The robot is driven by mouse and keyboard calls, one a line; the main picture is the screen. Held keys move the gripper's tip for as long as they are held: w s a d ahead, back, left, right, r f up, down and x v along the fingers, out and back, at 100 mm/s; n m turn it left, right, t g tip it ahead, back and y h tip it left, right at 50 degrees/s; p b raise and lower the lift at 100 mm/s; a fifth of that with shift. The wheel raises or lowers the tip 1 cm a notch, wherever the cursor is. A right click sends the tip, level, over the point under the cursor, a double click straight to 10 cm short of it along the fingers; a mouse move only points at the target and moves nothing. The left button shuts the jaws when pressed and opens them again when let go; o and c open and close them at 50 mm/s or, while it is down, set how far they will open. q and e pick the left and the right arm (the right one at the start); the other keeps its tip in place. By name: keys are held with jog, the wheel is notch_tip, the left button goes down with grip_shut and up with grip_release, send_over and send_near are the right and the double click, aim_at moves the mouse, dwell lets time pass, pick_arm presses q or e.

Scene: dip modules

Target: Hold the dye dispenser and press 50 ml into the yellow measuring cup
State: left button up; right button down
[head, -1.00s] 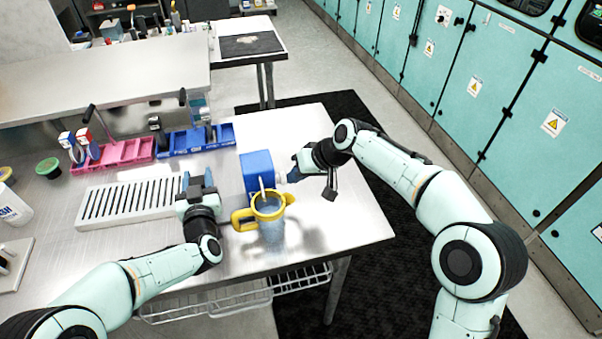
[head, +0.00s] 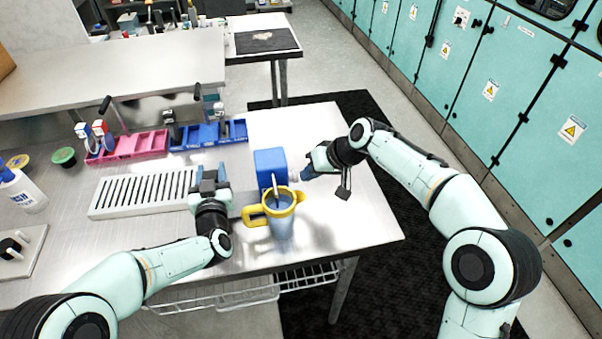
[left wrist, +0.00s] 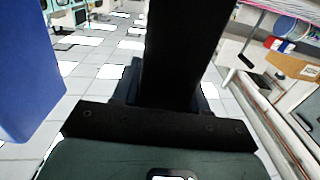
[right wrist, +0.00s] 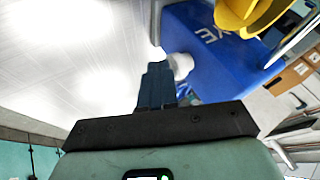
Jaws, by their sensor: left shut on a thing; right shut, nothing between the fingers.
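The blue dye dispenser (head: 270,165) stands on the steel table behind the yellow measuring cup (head: 280,202), which is see-through with a yellow rim and handle. A white knob (right wrist: 182,65) sticks out of the dispenser's side. My left gripper (head: 209,178) is left of the dispenser and shut on a dark bar (left wrist: 185,50). The dispenser's blue side (left wrist: 28,70) shows beside it in the left wrist view; whether the bar joins it is hidden. My right gripper (head: 305,173) is shut and empty, its tips (right wrist: 157,65) close beside the knob; contact is unclear.
A slotted grey tray (head: 140,194) lies left of my left gripper. Pink (head: 140,146) and blue (head: 208,136) bins stand behind it. A white bottle (head: 22,190) is at far left. The table is clear to the right of the cup.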

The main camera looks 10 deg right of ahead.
pick_arm(q)
jog(key=shift+a, duration=0.2)
pick_arm(e)
jog(key=d+v, duration=0.1)
jog(key=v, duration=0.9)
jog(key=shift+d, duration=0.3)
pick_arm(q)
jog(key=o, duration=1)
jog(key=shift+s, duration=0.1)
pick_arm(e)
jog(key=shift+f, duration=0.1)
pick_arm(q)
jog(key=shift+s+b, duration=1.9)
jog(key=shift+s, duration=2.5)
pick_arm(e)
jog(key=shift+s+f, duration=0.15)
jog(key=shift+f, duration=0.95)
jog(key=shift+s+f, duration=0.15)
jog(key=shift+f, duration=0.95)
